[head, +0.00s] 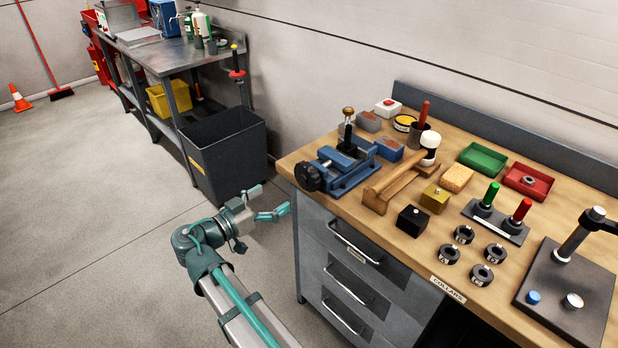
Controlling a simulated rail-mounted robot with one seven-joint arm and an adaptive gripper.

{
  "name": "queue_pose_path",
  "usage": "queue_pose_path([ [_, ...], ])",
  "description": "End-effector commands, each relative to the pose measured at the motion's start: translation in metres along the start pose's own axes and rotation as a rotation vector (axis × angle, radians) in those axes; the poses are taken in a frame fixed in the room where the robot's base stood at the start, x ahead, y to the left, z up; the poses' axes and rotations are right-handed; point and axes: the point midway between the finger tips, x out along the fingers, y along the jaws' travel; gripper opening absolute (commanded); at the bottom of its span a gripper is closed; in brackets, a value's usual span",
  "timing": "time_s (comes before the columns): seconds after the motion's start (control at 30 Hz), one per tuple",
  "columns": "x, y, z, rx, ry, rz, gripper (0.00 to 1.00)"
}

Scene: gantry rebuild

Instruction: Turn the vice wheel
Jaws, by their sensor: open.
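The blue vice (346,165) stands at the left end of the wooden workbench (440,230). Its black wheel (307,176) is on the vice's left side, close to the bench's left edge. My gripper (272,202) is to the left of the bench, lower left of the wheel in the picture. It is open, with nothing between its fingers, and apart from the wheel and the bench.
Drawer handles (353,247) stick out from the bench front. A black bin (226,150) stands behind my gripper.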

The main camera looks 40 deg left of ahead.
Motion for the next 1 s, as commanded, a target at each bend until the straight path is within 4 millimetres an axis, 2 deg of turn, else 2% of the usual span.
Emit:
queue_pose_path([
  [0.1,0.0,0.005,-0.009,0.12,0.046,0.019,1.0],
  [0.2,0.001,0.006,-0.009,0.181,0.046,0.023,1.0],
  [0.37,0.011,0.006,-0.01,0.204,0.045,0.023,1.0],
  [0.8,0.081,0.008,-0.013,0.201,0.043,0.024,1.0],
  [1.0,0.102,0.009,-0.013,0.2,0.043,0.023,1.0],
])
